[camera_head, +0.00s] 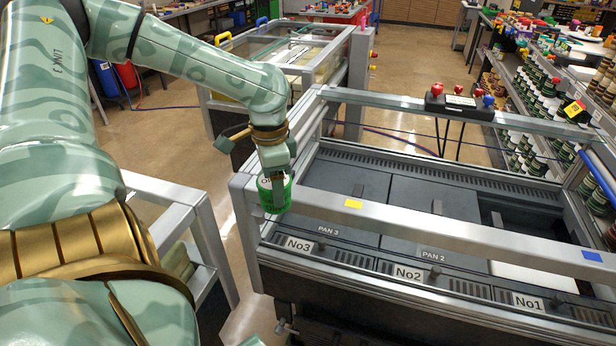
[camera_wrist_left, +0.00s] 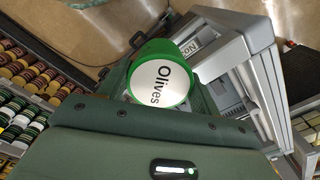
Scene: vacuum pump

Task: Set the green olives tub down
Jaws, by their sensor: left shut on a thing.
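The green olives tub (camera_head: 274,194) is at the left end of the grey metal frame in the head view, held in my left gripper (camera_head: 275,180). In the left wrist view the tub (camera_wrist_left: 159,83) shows its round white lid marked "Olives", with a green rim. My left gripper is shut on the tub, with its hand above it. I cannot tell whether the tub's base touches the frame. My right gripper is not in view.
The large unit has dark panels (camera_head: 430,205) marked PAN 2 and PAN 3, with No1, No2 and No3 labels in front. A raised silver rail (camera_head: 400,222) crosses it. Shelves of jars (camera_head: 530,110) stand at right. Another framed unit (camera_head: 290,55) stands behind.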

